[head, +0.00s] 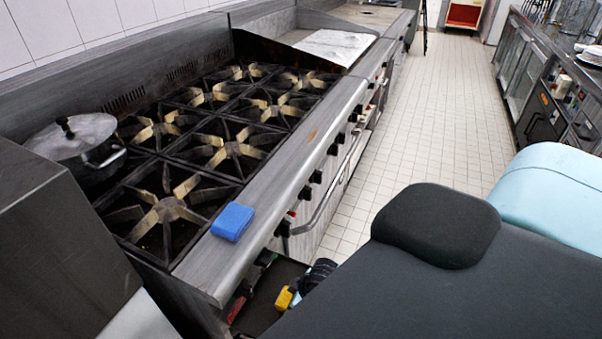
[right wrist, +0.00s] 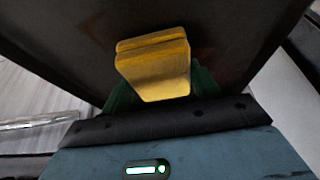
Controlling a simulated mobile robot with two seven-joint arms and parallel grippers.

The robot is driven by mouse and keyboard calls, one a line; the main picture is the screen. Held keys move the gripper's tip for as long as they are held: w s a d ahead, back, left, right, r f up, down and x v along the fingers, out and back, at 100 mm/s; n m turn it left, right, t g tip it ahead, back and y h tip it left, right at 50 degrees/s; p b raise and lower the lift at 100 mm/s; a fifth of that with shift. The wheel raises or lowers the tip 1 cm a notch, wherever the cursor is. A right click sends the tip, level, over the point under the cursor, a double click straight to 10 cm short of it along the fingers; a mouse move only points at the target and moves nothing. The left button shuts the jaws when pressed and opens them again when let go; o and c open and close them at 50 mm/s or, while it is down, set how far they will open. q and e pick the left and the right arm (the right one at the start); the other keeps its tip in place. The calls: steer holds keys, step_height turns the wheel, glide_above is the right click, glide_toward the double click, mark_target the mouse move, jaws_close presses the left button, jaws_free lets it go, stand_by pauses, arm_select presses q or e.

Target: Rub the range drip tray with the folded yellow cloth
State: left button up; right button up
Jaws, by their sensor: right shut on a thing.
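The folded yellow cloth (head: 284,298) shows low in front of the range in the head view. It fills the middle of the right wrist view (right wrist: 153,72) as a thick folded pad. My right gripper (right wrist: 152,92) is shut on it, with green fingers at either side. The dark drip tray (head: 262,312) shows below the range front, partly hidden by my arm. Its broad dark surface (right wrist: 235,40) lies behind the cloth in the wrist view. I cannot tell whether the cloth touches it. My left gripper is not in view.
A blue sponge (head: 232,221) lies on the range's front ledge. A lidded pot (head: 78,142) stands on the left rear of the burner grates (head: 165,208). Knobs and a handle rail (head: 330,190) stick out from the range front. The tiled aisle (head: 440,120) is clear.

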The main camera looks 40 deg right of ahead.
mark_target(286, 286)
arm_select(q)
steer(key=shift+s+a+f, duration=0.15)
arm_select(e)
steer(key=shift+w+a, duration=0.15)
steer(key=shift+w, duration=0.15)
steer(key=shift+w+a, duration=0.35)
steer(key=shift+w, duration=0.4)
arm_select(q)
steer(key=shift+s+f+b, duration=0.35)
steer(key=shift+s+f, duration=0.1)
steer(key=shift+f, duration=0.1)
arm_select(e)
steer(key=shift+w+a, duration=0.2)
steer(key=shift+w, duration=0.35)
steer(key=shift+w+a, duration=0.2)
steer(key=shift+w, duration=0.35)
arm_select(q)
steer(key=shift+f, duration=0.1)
arm_select(e)
steer(key=shift+d, duration=0.1)
